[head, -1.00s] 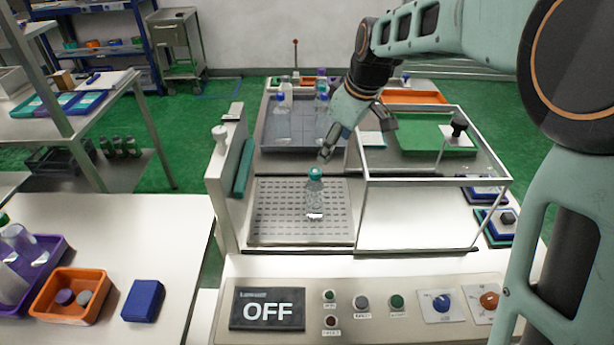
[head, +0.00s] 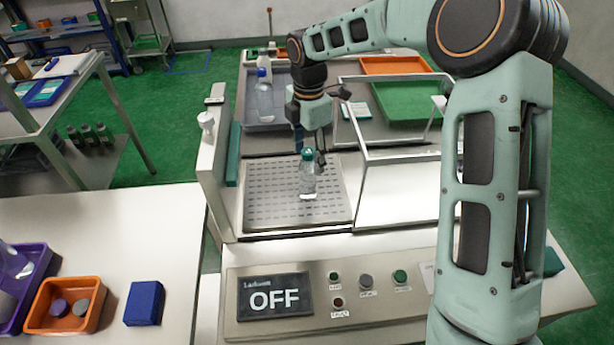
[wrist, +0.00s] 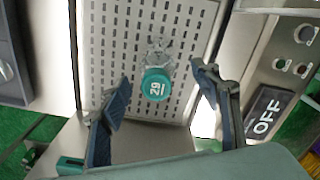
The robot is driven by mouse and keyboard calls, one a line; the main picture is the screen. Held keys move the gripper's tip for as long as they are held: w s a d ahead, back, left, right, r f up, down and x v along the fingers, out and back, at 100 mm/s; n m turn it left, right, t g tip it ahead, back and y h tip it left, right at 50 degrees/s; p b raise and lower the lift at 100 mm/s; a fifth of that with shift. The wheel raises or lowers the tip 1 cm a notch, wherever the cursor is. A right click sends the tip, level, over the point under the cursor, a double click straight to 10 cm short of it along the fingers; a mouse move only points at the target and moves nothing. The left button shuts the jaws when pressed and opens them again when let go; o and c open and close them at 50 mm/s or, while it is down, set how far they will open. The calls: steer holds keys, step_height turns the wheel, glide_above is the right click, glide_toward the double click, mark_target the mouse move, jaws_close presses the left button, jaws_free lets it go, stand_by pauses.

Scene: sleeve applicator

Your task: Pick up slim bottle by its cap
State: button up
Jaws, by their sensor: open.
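The slim bottle (head: 308,180) is clear with a teal cap (head: 308,154) and stands upright on the perforated plate (head: 265,205) of the machine. In the wrist view its cap (wrist: 156,84), marked 29, shows between and beyond the fingertips. My gripper (head: 312,158) points down at the bottle in the head view, with its fingers close to the cap. In the wrist view my gripper (wrist: 162,82) is open, with one finger on each side of the cap and a gap to both. Part of the cap's surroundings is hidden behind the fingers in the head view.
A clear-walled, metal-framed cover (head: 400,195) stands right of the plate. A pale upright post (head: 212,170) is at its left. Behind is a grey tray (head: 262,122) with blue-capped bottles. The control panel with an OFF display (head: 271,297) is in front.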

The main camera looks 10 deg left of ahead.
mark_target(308, 170)
steer(key=shift+w+a+f+p, duration=0.1)
steer(key=shift+f+p, duration=0.05)
steer(key=shift+f, duration=1.35)
steer(key=shift+w+a+f+p, duration=0.1)
steer(key=shift+f+p, duration=0.05)
steer(key=shift+f, duration=1.3)
steer(key=c, duration=1.5)
